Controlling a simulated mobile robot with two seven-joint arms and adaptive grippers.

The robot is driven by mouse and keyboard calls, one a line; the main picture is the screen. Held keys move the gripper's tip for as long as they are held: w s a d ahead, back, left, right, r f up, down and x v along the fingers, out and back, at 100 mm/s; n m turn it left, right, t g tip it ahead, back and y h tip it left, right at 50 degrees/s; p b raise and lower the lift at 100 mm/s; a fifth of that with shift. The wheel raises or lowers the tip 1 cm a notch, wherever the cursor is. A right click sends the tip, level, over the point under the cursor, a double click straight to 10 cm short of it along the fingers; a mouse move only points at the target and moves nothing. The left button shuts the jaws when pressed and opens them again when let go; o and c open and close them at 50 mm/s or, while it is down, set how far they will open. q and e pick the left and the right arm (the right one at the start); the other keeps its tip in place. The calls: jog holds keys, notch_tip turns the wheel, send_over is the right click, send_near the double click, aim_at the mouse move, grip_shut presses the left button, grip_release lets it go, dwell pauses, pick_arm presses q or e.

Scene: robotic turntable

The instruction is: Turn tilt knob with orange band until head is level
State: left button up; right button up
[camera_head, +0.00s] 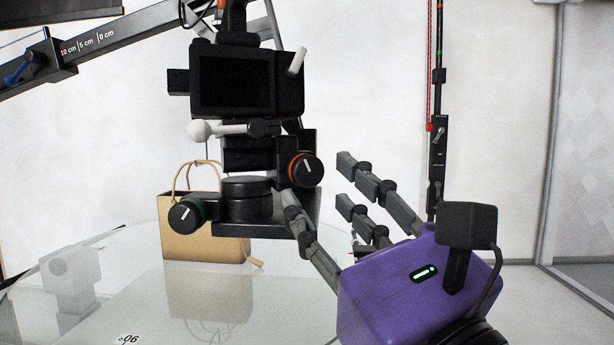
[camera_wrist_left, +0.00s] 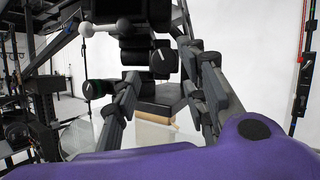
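The tilt knob with the orange band (camera_head: 305,170) is on the right side of the black tripod head, its white mark slanting; it also shows in the left wrist view (camera_wrist_left: 163,60). The head (camera_head: 248,160) carries a black camera (camera_head: 247,82); its top edge looks slightly tilted in the head view. My purple left gripper (camera_head: 318,190) is open, its grey fingers spread on either side of the knob's line. In the left wrist view, the knob shows between the open fingers (camera_wrist_left: 165,78). I cannot tell whether any finger touches it. My right gripper is not in view.
A knob with a green band (camera_head: 187,214) sits lower left on the head. A tan paper bag (camera_head: 205,228) stands behind, on the glass turntable (camera_head: 90,300). A black rail (camera_head: 90,42) crosses upper left. A thin pole (camera_head: 438,150) stands at right.

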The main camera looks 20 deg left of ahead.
aim_at(307, 178)
pick_arm(q)
jog(key=p+x, duration=0.1)
jog(key=x, duration=0.3)
jog(key=shift+s+d+r, duration=0.1)
jog(key=shift+r, duration=0.05)
jog(key=shift+w+a, duration=0.35)
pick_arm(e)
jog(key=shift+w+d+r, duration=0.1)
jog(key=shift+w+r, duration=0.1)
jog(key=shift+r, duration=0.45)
pick_arm(q)
jog(key=shift+c, duration=0.2)
